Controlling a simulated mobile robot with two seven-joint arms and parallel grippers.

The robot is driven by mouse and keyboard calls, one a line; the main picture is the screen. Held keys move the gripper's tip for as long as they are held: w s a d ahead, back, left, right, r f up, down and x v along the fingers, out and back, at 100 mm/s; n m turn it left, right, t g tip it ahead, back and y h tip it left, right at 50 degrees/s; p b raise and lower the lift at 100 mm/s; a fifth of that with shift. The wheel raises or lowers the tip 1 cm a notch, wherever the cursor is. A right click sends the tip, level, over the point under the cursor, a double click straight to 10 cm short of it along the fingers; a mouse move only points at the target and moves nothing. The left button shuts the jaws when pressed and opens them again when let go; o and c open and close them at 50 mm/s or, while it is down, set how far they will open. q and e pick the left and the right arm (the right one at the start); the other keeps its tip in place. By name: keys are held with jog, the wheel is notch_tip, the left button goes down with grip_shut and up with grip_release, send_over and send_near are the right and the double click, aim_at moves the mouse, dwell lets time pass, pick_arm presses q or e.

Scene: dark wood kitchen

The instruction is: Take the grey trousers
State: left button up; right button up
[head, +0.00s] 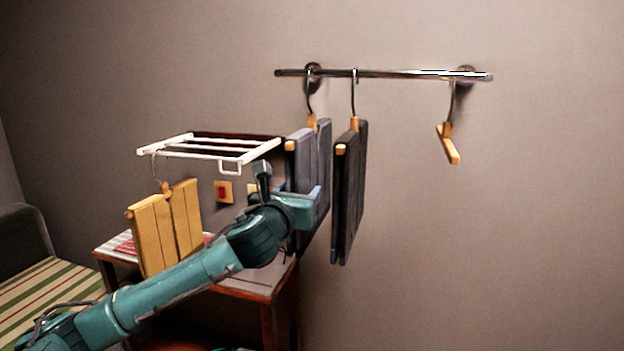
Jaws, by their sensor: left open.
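The grey trousers (323,160) hang folded on a wooden hanger from the left part of the metal wall rail (400,73). My left gripper (302,194) is open, at the lower part of the grey trousers, and overlaps them in the picture. I cannot tell whether it touches the cloth. The wrist and gripper hide part of the trousers' lower left side. My right gripper is not in view.
Black trousers (349,195) hang close on the right of the grey ones. An empty wooden hanger (449,144) hangs farther right. Yellow trousers (152,235) hang from a white rack (215,149) at left. A wooden table (265,282) stands below, beside a striped seat (45,290).

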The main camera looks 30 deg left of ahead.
pick_arm(q)
jog(key=shift+w, duration=0.25)
jog(key=shift+c, duration=0.4)
grip_shut()
jog(key=shift+r, duration=0.1)
